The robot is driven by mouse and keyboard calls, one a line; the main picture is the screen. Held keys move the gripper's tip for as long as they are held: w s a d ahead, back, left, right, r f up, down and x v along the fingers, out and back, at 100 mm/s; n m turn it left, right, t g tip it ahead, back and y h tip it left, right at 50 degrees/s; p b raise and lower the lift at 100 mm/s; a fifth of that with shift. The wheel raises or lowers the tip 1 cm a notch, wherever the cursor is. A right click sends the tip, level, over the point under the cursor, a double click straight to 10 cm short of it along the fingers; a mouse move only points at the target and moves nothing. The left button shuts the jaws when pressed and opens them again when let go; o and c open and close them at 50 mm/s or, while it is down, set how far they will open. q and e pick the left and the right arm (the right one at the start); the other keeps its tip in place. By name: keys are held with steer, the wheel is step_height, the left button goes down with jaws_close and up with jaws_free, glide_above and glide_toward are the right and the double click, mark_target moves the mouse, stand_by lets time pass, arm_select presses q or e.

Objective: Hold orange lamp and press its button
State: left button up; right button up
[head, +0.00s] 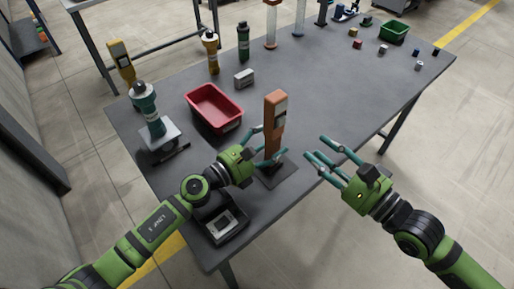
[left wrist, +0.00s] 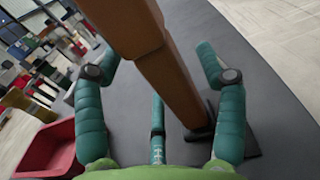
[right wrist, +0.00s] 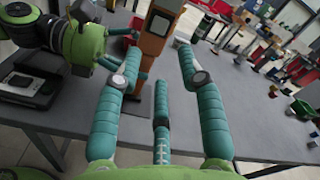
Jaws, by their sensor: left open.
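The orange lamp (head: 275,118) stands upright on a dark square base (head: 277,172) near the table's front edge. In the left wrist view the orange post (left wrist: 170,75) runs between the open fingers; contact is not clear. My right gripper (head: 326,158) is open and empty, to the right of the lamp. In the right wrist view the lamp's head (right wrist: 158,28) shows beyond the fingers.
A red bin (head: 214,108) stands left of the lamp. A black device with a screen (head: 221,224) lies at the front left corner. A scale-like stand (head: 160,138), a yellow tool (head: 121,62) and small bottles stand farther back.

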arm_select(q)
steer(key=shift+w+d, duration=0.35)
steer(key=shift+c, duration=0.4)
jaws_close()
steer(key=c, duration=1.2)
jaws_free()
jaws_close()
arm_select(e)
steer(key=shift+c, duration=0.8)
jaws_close()
